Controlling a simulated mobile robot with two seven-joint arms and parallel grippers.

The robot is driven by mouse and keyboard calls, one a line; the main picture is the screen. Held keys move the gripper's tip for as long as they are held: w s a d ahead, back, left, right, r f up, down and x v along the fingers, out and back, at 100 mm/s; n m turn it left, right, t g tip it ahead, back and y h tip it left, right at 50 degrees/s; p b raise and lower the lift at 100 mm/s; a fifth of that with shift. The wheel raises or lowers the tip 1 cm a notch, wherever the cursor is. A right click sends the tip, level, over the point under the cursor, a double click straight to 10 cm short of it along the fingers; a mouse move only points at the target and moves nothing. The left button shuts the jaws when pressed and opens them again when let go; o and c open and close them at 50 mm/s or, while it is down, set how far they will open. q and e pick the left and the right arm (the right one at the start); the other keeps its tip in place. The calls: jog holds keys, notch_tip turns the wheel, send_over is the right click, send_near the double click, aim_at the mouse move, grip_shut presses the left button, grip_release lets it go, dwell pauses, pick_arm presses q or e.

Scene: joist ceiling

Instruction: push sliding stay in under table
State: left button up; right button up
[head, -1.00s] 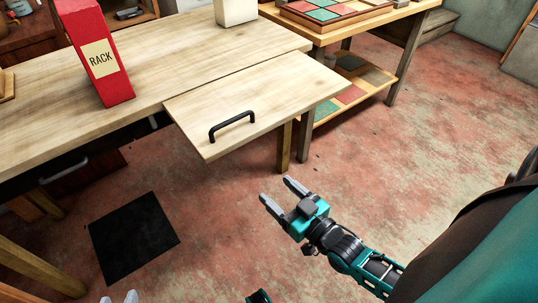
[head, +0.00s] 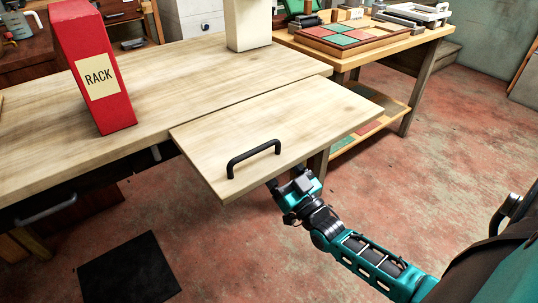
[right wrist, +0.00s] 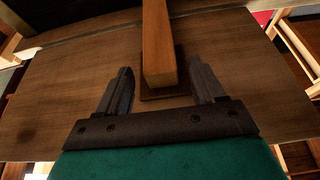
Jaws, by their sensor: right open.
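The table (head: 180,65) has a pale wooden leaf (head: 270,125) with a black handle (head: 254,158) on top. My right gripper (head: 288,184) is at the leaf's front edge, its fingertips partly hidden beneath it. In the right wrist view, the brown underside of the leaf (right wrist: 70,85) fills much of the picture. A lighter wooden bar (right wrist: 158,45), apparently the sliding stay, runs down from the top to between the two fingers of my right gripper (right wrist: 163,85). The fingers are open, one on each side of the bar, with visible gaps. My left gripper is out of view.
A red box marked RACK (head: 95,70) and a pale block (head: 248,25) stand on the table. A side bench (head: 400,50) with a coloured tile board is behind right. A black mat (head: 130,272) lies on the floor. The floor at right is clear.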

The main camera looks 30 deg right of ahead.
jog(key=shift+x, duration=1.65)
grip_shut()
